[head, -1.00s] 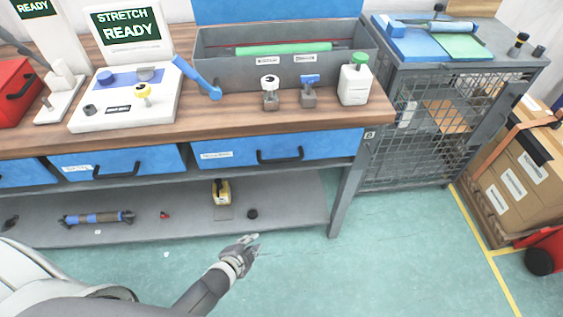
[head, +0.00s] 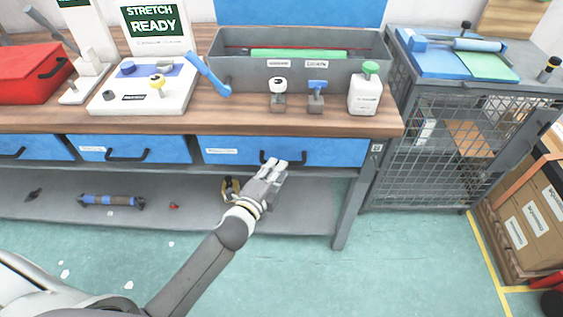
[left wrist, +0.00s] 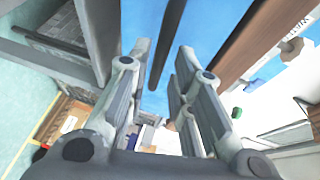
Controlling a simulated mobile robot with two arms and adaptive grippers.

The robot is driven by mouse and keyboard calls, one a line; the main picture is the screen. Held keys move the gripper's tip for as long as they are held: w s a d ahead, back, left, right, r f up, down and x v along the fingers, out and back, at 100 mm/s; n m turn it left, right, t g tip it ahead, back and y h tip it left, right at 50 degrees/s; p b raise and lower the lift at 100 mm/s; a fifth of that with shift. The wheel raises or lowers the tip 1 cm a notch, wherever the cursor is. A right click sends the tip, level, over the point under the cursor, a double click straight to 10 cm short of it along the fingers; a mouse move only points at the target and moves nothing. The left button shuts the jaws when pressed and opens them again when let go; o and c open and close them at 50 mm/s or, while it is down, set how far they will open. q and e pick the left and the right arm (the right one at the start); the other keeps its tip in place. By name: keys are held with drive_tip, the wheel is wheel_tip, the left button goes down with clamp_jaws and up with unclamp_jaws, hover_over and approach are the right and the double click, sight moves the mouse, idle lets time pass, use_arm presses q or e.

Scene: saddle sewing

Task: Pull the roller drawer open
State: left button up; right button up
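The blue drawer (head: 225,152) at the right end of the row under the wooden bench top is closed. Its white label is too small to read. It has a dark bar handle (head: 263,158), partly covered by my left gripper (head: 277,165), which is at the drawer front. In the left wrist view the two fingers (left wrist: 161,55) are apart. The dark handle (left wrist: 168,45) shows in the gap between them, with the blue drawer front behind. I cannot tell whether the fingers touch the bar. My right gripper is not in view.
A bench leg (head: 350,210) and a mesh cabinet (head: 430,150) stand to the right.

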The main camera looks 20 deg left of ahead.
use_arm(q)
drive_tip(key=shift+x, duration=2.1)
drive_tip(key=shift+c, duration=0.2)
clamp_jaws()
